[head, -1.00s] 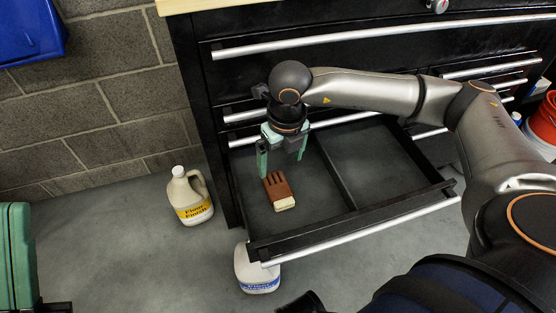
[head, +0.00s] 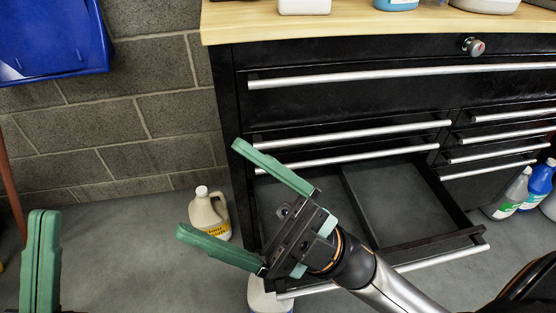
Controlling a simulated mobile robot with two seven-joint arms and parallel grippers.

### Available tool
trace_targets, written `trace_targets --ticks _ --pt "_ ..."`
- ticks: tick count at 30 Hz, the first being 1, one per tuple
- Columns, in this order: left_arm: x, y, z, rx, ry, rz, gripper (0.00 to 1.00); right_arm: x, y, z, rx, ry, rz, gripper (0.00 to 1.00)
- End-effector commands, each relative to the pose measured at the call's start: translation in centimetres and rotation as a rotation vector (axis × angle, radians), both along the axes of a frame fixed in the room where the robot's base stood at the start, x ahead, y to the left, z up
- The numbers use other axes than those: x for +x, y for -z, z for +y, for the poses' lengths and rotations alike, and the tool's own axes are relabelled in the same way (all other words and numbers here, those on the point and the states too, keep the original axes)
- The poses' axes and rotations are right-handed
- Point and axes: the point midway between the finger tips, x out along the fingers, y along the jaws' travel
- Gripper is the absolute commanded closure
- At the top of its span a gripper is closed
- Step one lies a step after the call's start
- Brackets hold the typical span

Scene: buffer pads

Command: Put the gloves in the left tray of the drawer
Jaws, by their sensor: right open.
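The drawer is pulled out, and a divider (head: 360,205) splits it into a left tray (head: 332,190) and a right tray (head: 395,200). The gloves, brown with a cream end, lay in the left tray a second ago; now they are not visible, as my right gripper and wrist cover much of that tray. My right gripper (head: 208,190) is open and empty, in front of the drawer's left side with its fingers pointing up and left. My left gripper (head: 41,228) stands at the lower left edge, its green fingers close together, partly cut off by the frame.
A floor finish bottle (head: 210,212) stands on the floor left of the cabinet. Another bottle (head: 268,298) is partly hidden below the drawer. A wooden worktop (head: 420,25) with containers is above. Bottles (head: 540,185) stand at the right. A blue bin (head: 50,40) is at upper left.

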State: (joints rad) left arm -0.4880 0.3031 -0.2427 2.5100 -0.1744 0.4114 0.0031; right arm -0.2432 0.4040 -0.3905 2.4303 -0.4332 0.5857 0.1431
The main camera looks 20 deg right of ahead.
Motion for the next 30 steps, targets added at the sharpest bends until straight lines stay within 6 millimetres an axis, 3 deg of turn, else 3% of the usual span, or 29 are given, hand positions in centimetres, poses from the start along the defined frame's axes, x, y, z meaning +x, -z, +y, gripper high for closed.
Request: trace_targets --ticks 3,9,23,30 --pt "0.0 0.0 0.0 0.004 0.002 0.0 1.0 2.1 0.5 -3.5 0.107 0.128 0.173 0.0" --pt "0.0 0.1 -0.1 0.008 0.005 0.001 1.0 3.6 1.5 -6.3 0.17 0.222 0.307 0.0" --pt "-0.1 0.1 -0.1 0.008 0.006 0.0 1.0 3.7 1.6 -6.4 0.173 0.226 0.315 0.0" --pt "-0.1 0.1 -0.1 0.008 0.005 0.0 1.0 3.7 1.6 -6.4 0.174 0.224 0.315 0.24"
